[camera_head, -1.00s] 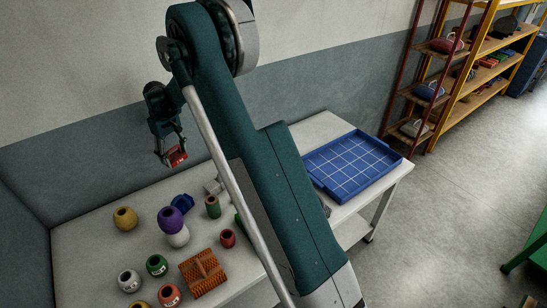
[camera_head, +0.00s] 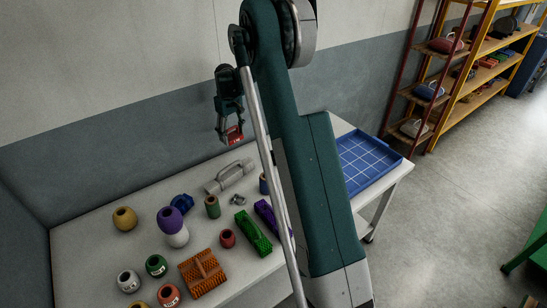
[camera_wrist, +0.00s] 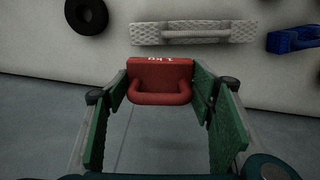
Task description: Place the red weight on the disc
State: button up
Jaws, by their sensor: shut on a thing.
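My gripper (camera_head: 231,139) is shut on the red weight (camera_wrist: 160,79), a block marked 1 kg with a loop handle, held between its green pads. In the head view the weight (camera_head: 234,138) hangs in the air before the back wall, above the table's far edge. In the wrist view a black disc (camera_wrist: 87,15) with a central hole lies on the white table at the upper left, apart from the weight. I cannot make out the disc in the head view, where my arm covers part of the table.
A pale handled bar (camera_head: 230,177) lies near the table's back, with a blue piece (camera_head: 182,204) to its left. Several coloured pots, an orange woven block (camera_head: 202,273) and a green block (camera_head: 254,233) stand in front. A blue gridded tray (camera_head: 368,160) is at the right.

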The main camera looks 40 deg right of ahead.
jog(key=s+d+m, duration=0.1)
jog(key=s+d, duration=0.2)
jog(key=d, duration=0.7)
jog(key=s+d+m, duration=0.1)
jog(key=s+d, duration=0.3)
jog(key=d, duration=0.5)
jog(key=shift+w+d+f, duration=0.1)
jog(key=shift+w+f, duration=0.05)
jog(key=shift+f, duration=1.1)
jog(key=shift+w+f, duration=0.1)
jog(key=shift+f, duration=1.1)
jog(key=shift+f, duration=0.1)
jog(key=shift+f, duration=3.05)
jog(key=shift+f, duration=1.85)
jog(key=shift+f+b, duration=0.15)
jog(key=shift+b, duration=0.15)
jog(key=o, duration=1.5)
